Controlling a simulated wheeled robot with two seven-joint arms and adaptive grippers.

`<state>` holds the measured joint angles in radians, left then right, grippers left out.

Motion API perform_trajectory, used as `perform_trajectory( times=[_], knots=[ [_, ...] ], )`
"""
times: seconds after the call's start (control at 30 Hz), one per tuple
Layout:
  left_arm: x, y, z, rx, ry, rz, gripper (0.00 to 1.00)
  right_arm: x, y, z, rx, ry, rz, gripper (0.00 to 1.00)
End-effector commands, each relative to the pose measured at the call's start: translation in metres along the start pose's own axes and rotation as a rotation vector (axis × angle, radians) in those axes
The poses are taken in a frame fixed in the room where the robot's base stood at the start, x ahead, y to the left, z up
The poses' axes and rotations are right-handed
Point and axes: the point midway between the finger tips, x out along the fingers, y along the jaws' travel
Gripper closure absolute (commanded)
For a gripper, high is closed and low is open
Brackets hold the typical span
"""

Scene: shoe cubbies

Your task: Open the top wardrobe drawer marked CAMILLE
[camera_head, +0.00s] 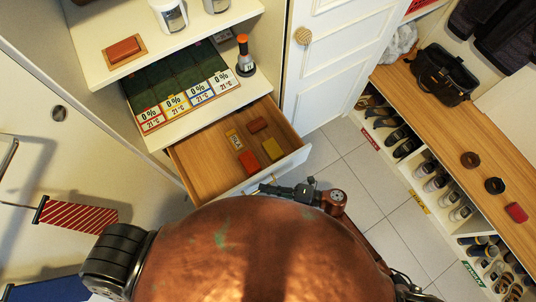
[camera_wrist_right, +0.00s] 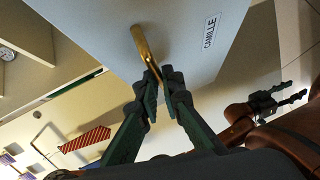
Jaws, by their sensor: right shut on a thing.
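The CAMILLE drawer (camera_head: 203,171) stands pulled out of the white wardrobe in the head view. Its label (camera_wrist_right: 210,31) shows on the pale front (camera_wrist_right: 185,60) in the right wrist view. My right gripper (camera_head: 264,187) is at that front, and in the wrist view its fingers (camera_wrist_right: 161,80) are shut on the lower end of the gold handle (camera_wrist_right: 143,45). Red, yellow and dark red blocks and a small tag lie in the drawer. My left gripper (camera_wrist_right: 290,97) shows at the right of the wrist view, open and empty; it is not seen in the head view.
Above the drawer, a shelf holds price-like cards (camera_head: 175,103) and a black-and-orange bottle (camera_head: 244,57). A white door (camera_head: 335,60) stands right of the drawer. A wooden bench (camera_head: 440,110) with shoe cubbies runs along the right. Tiled floor (camera_head: 355,190) is clear between.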

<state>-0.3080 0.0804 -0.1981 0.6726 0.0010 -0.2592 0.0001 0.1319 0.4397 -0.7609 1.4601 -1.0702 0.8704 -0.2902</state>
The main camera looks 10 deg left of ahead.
Motion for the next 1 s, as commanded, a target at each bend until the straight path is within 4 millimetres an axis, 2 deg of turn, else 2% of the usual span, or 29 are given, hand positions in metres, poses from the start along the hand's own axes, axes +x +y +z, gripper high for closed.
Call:
perform_trajectory(
  times=[0.47, 0.5, 0.73, 1.0],
  knots=[
    [0.0002, 0.0005, 0.0025, 0.001, -0.001, 0.001, 0.60, -0.0019, -0.0016, -0.0034, 0.000, 0.006, -0.003, 1.00],
    [0.0002, 0.0006, 0.0025, 0.001, -0.001, 0.001, 0.60, -0.0020, -0.0016, -0.0034, 0.000, 0.006, -0.003, 0.91],
    [0.0001, 0.0008, 0.0023, 0.001, -0.001, 0.001, 0.60, -0.0014, -0.0012, -0.0039, 0.000, 0.007, -0.002, 0.76],
    [-0.0002, -0.0005, 0.0034, 0.000, -0.001, 0.000, 0.60, -0.0019, -0.0009, -0.0042, 0.000, 0.008, -0.001, 0.76]
  ],
)
